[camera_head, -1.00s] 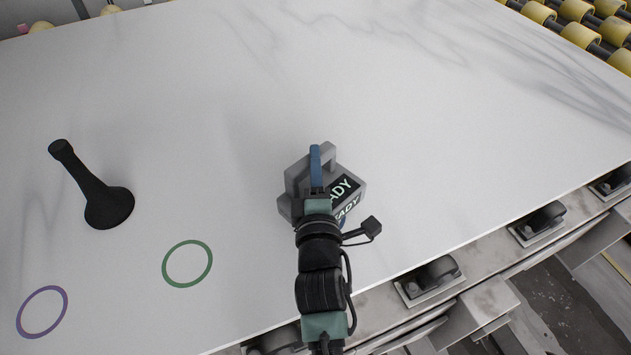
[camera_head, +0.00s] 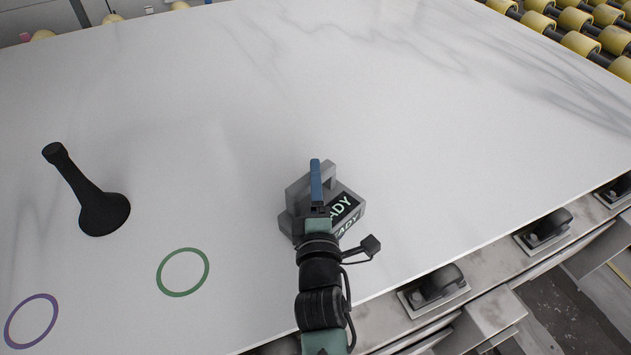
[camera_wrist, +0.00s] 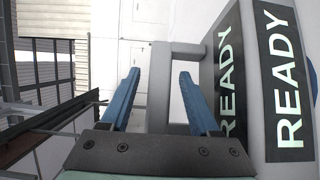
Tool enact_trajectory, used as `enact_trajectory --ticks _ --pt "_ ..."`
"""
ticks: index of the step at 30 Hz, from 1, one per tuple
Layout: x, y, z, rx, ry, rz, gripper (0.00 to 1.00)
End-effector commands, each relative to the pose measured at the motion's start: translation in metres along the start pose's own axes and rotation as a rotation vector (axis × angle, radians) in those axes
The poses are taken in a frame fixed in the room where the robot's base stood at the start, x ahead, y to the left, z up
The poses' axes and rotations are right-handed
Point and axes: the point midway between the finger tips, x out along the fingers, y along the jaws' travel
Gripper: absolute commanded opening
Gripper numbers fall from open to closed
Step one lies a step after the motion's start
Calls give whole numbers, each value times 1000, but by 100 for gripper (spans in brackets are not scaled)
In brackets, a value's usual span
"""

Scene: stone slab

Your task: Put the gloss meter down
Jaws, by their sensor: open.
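The gloss meter (camera_head: 341,206) is a grey box with a handle and black panels reading READY. It stands on the white slab, right of the green ring. In the wrist view the gloss meter (camera_wrist: 262,75) fills the right side. My gripper (camera_head: 316,180) is at its handle. The wrist view shows my gripper's blue fingers (camera_wrist: 158,95) apart, with the grey handle (camera_wrist: 176,52) between and just beyond them. I cannot tell whether either finger touches the handle. My gripper and wrist hide part of the meter's near side in the head view.
A black suction-cup tool (camera_head: 92,196) stands on the slab (camera_head: 230,90) at the left. A green ring (camera_head: 183,272) and a purple ring (camera_head: 32,321) are marked on it. Black clamps (camera_head: 437,284) line the near right edge. The slab's middle and back are clear.

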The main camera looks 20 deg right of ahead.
Motion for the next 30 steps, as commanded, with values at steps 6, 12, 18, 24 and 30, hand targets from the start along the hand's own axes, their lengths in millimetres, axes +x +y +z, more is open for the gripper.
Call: enact_trajectory --ticks 6,12,18,24,30 --pt "0 6 0 0 0 0 62" --pt "-28 2 0 1 1 -3 62" --pt "-67 1 0 1 0 -3 62" --pt "-99 2 0 1 0 -2 62" --pt "-116 3 0 0 0 -1 62"
